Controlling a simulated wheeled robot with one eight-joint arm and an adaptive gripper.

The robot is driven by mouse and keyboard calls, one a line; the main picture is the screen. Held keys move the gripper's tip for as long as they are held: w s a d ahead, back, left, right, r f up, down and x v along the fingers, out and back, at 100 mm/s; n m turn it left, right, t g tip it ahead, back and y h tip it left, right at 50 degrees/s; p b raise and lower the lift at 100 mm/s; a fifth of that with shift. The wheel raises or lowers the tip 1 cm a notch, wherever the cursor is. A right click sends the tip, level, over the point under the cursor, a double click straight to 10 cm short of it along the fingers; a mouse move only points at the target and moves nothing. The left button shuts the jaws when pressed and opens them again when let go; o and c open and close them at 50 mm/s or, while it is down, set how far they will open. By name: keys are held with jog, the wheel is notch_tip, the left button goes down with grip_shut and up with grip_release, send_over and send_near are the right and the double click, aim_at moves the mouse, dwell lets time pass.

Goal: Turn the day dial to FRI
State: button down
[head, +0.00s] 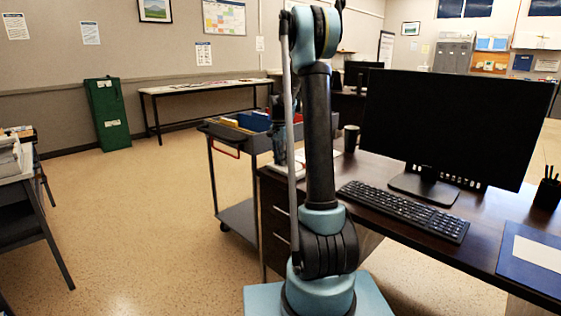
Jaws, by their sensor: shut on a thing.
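The day dial does not show; I cannot make it out anywhere in the head view. My arm stands upright in the middle of the picture and covers part of the desk (395,216) and what lies behind it. Some dark and blue-grey parts show just left of the arm, above the desk's left end, but I cannot tell clearly what they are. My gripper's fingers cannot be seen, nor can anything between them.
A monitor (455,125), keyboard (405,210), dark mug (351,138), pen cup (547,193) and blue folder (520,250) are on the desk. A cart (240,217) stands beyond its left end. A green cabinet (107,115) stands farther back.

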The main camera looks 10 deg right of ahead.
jog(key=m, duration=0.4)
jog(key=shift+m, duration=0.3)
jog(key=shift+d+m, duration=0.1)
jog(key=shift+m, duration=1.8)
jog(key=c, duration=1.3)
grip_release()
jog(key=r, duration=0.8)
jog(key=w+r, duration=0.1)
jog(key=r, duration=0.3)
